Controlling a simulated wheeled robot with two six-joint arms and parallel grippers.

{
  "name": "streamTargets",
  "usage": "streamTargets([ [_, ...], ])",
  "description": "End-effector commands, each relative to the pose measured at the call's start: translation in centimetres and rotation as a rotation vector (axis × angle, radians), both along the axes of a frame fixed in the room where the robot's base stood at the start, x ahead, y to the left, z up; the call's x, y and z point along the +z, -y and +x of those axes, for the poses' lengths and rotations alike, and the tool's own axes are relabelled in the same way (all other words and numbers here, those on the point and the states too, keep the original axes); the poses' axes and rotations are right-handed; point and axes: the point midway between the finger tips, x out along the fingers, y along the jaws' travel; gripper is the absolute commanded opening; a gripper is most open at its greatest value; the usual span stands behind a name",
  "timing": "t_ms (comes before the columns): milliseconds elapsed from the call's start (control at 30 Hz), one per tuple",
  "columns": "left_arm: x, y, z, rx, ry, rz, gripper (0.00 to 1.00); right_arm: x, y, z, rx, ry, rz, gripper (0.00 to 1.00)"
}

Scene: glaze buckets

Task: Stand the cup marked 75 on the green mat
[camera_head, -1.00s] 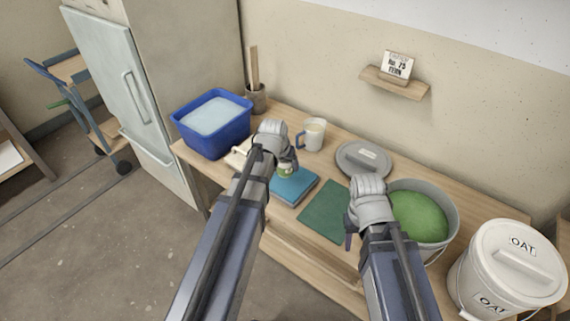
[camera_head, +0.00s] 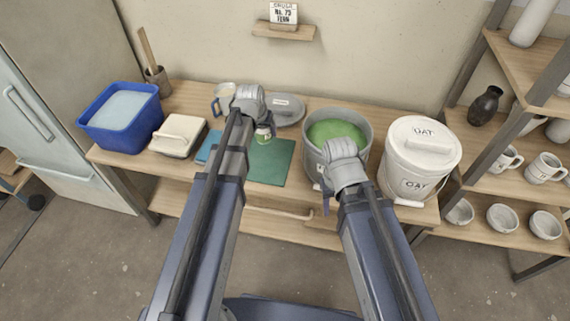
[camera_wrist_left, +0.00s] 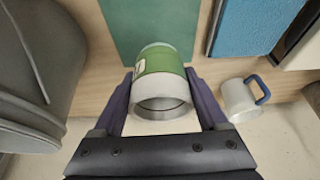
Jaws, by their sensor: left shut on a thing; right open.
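My left gripper (camera_head: 261,131) is shut on a green cup (camera_head: 263,136). In the left wrist view the cup (camera_wrist_left: 160,75) is a green cylinder with a pale rim and a white label, gripped between both fingers (camera_wrist_left: 163,95); its open end faces the camera. The mark on the label is not legible. The green mat (camera_head: 272,168) lies on the bench in front of the cup; it also shows in the left wrist view (camera_wrist_left: 150,22). I cannot tell the cup's height above the bench. My right gripper (camera_head: 325,202) is open and empty, in front of the green-filled bucket.
A blue book-like slab (camera_head: 208,146) lies left of the mat. A mug (camera_head: 226,94) and a grey lid (camera_head: 285,112) sit behind. The glaze bucket (camera_head: 366,130) and white OAT bucket (camera_head: 390,165) stand right. A wall card (camera_head: 283,14) reads No. 75 Fern.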

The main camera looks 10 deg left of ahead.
Motion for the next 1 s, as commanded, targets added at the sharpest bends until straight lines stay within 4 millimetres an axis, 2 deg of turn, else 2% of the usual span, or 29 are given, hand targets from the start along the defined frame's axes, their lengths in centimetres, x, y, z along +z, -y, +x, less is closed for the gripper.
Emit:
streamTargets([
  [267,-0.5,0.0,0.1,0.002,0.000,0.000,0.10,-0.5,0.0,0.0,0.000,0.000,0.000,0.50],
  [700,-6.3,0.0,0.1,0.002,0.000,0.000,0.10,-6.3,0.0,0.0,0.001,0.000,0.000,0.50],
  [1000,-6.9,0.0,0.1,0.002,0.000,0.000,0.10,-6.9,0.0,0.0,0.001,0.000,0.000,0.50],
])
